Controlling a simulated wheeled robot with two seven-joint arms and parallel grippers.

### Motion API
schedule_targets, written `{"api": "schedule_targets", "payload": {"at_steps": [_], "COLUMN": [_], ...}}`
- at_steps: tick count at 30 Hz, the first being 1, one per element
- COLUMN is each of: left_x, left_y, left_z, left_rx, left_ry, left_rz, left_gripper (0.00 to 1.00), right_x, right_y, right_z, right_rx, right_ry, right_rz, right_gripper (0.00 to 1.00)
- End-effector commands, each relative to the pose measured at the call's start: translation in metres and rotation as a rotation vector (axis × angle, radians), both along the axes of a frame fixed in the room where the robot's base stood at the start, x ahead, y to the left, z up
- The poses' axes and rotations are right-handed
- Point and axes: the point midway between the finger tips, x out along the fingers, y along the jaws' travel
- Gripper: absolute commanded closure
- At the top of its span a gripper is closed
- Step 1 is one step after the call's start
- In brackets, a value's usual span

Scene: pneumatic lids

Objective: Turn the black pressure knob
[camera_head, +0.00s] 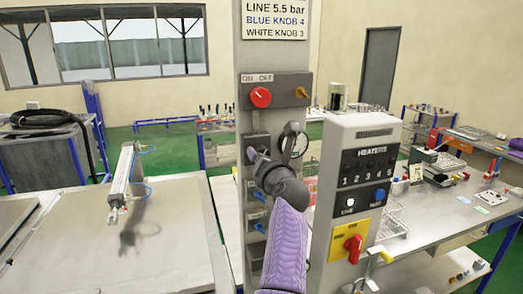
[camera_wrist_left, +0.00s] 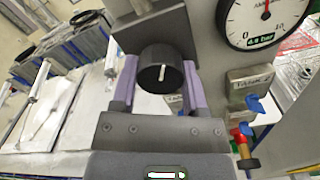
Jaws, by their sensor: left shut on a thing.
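The black pressure knob (camera_wrist_left: 160,72) has a white pointer line, which points nearly straight down in the left wrist view. My left gripper (camera_head: 253,156) reaches up to the grey panel post, and its purple fingers stand on both sides of the knob, shut on it. In the head view my gripper hides the knob. The round pressure gauge (camera_wrist_left: 266,18) beside the knob has a green digital readout that looks like 4.9 bar. The gauge (camera_head: 294,143) is partly behind my gripper in the head view. My right gripper is not in view.
Above the knob, a box carries a red on/off switch (camera_head: 261,97). Blue-handled valves (camera_wrist_left: 253,104) sit close to my left gripper. A heater control box (camera_head: 365,160) stands right of my arm. A metal bench (camera_head: 165,235) with a cylinder lies left.

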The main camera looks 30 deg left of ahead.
Motion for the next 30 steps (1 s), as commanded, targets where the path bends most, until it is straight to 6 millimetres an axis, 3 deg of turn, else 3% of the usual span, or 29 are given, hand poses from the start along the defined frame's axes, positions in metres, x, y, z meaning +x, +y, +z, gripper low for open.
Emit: {"api": "schedule_targets", "payload": {"at_steps": [16,17,21,30], "left_x": [0.0002,0.0002,0.0001,0.0002], "left_y": [-0.0001,-0.0001,-0.0001,-0.0011], "left_z": [-0.0002,-0.0002,-0.0002,-0.0003], "left_rx": [0.018,0.018,0.018,0.017], "left_ry": [0.020,0.020,0.020,0.020], "left_rz": [0.000,0.000,0.000,0.000], "left_gripper": [1.00,0.36,0.07,0.07], "right_x": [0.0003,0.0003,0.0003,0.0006], "right_y": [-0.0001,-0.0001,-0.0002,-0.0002], "right_z": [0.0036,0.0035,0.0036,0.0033], "right_rx": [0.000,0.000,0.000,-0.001], "right_ry": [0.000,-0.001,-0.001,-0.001], "right_rz": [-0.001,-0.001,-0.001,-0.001], "right_gripper": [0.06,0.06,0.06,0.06]}}
